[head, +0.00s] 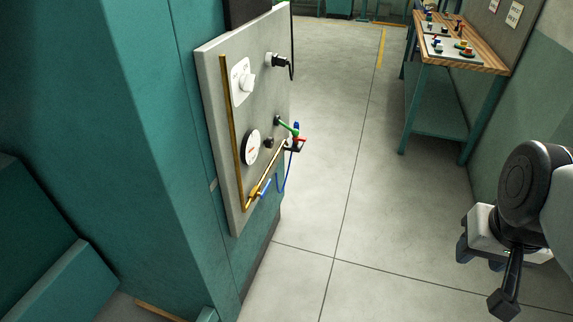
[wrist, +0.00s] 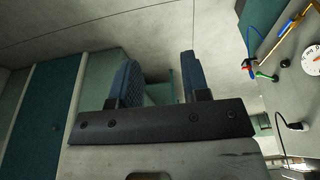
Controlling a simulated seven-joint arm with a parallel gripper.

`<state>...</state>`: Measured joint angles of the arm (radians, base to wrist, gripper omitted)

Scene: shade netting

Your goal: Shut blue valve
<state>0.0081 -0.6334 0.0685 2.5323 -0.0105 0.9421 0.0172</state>
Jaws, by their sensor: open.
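A grey panel (head: 217,130) on the teal cabinet carries a brass pipe (head: 232,140) that runs down and then bends up to the right. A small blue valve handle (head: 264,187) sits low on this pipe, near the bend, lying roughly along the pipe. My gripper (head: 480,256) is at the far right of the head view, well away from the panel. In the wrist view its two blue fingers (wrist: 160,72) stand apart with nothing between them.
The panel also has a white gauge (head: 251,147), a white rotary switch (head: 243,82), a black plug (head: 278,60), a green lever (head: 287,126) and a thin blue tube (head: 288,172). A wooden workbench (head: 490,62) stands back right. Open floor (head: 350,205) lies between.

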